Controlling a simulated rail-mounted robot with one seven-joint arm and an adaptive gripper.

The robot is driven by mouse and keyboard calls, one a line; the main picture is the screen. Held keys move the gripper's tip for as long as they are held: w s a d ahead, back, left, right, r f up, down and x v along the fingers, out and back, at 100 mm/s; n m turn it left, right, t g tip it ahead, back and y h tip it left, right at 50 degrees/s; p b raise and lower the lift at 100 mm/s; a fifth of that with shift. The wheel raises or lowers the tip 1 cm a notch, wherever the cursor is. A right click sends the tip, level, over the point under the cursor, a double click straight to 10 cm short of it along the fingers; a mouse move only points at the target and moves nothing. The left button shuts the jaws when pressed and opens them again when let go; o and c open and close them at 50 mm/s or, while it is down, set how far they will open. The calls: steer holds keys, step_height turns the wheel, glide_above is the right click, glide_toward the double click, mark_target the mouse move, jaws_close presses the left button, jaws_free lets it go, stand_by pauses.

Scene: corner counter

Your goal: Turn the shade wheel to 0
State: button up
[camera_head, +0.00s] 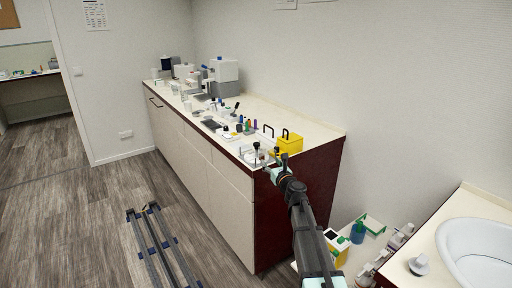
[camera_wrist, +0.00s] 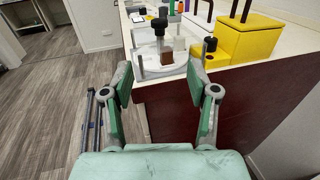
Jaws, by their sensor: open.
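A round whitish device (camera_head: 252,158) with dark upright knobs stands at the near end of the long counter. It may be the shade wheel, but I cannot tell for sure, and no number is readable. The round device also shows in the wrist view (camera_wrist: 148,68), with a brown block and black-topped posts on it, just beyond my fingertips. My gripper (camera_wrist: 159,80) is open with nothing between its green-padded fingers. In the camera_head view my gripper (camera_head: 271,168) is at the counter's near corner, beside the round device and partly overlapping it in the picture.
A yellow box (camera_head: 289,143) with dark handles stands just right of the device. Several small coloured bottles and tools lie farther along the counter (camera_head: 300,122). A white basin (camera_head: 482,250) is at the right.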

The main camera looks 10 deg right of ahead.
mark_target(258, 146)
steer(key=p+x, duration=0.2)
steer(key=x, duration=1.4)
steer(key=shift+w+p, duration=0.3)
steer(key=shift+p, duration=0.05)
jaws_close()
